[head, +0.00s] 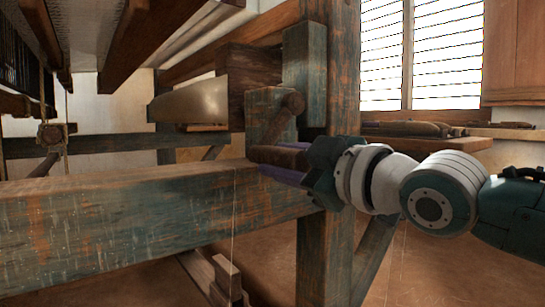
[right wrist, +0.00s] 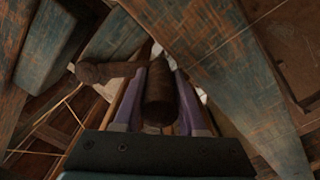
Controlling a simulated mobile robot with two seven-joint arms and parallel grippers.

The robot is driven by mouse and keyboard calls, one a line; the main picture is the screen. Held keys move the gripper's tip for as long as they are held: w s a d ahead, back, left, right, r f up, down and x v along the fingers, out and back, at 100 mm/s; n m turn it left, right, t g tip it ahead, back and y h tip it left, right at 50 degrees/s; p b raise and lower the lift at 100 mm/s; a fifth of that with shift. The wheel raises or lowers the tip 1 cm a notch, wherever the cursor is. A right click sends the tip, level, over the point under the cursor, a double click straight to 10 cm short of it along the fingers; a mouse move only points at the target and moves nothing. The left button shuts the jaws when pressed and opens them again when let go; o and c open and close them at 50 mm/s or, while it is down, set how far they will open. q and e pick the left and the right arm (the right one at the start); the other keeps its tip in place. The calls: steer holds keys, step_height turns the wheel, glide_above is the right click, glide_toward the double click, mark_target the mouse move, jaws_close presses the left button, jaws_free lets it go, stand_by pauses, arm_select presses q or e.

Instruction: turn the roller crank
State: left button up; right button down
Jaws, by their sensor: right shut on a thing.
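The roller crank (head: 290,112) is a dark wooden arm at the end of the roller, beside a worn blue-green post. In the right wrist view its arm (right wrist: 105,71) runs in from the left, and its round brown handle (right wrist: 160,95) points towards the camera. My right gripper (head: 270,162) comes in from the right, with purple fingers on both sides of the handle. It is shut on the handle, which the fingers partly hide in the head view. The roller (head: 190,102), wrapped in something pale and smooth, lies left of the crank. My left gripper is out of view.
A thick, worn blue-green beam (head: 130,220) crosses in front, just below my right gripper. An upright post (head: 328,75) stands close behind the gripper. A wooden bench (head: 430,143) with items stands under the window. Bare floor (head: 440,265) shows at the lower right.

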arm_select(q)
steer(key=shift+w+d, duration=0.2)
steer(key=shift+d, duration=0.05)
arm_select(e)
steer(key=shift+w+d+f+n, duration=0.35)
steer(key=shift+d+f+n, duration=0.2)
steer(key=shift+n, duration=0.25)
steer(key=shift+c, duration=2.4)
jaws_free()
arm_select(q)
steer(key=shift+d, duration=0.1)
arm_select(e)
steer(key=shift+s+d+r, duration=0.1)
arm_select(q)
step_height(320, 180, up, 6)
steer(key=p, duration=0.5)
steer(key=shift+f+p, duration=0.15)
steer(key=shift+p, duration=0.25)
arm_select(e)
steer(key=v, duration=0.9)
steer(key=shift+s+d, duration=0.2)
steer(key=shift+s, duration=0.05)
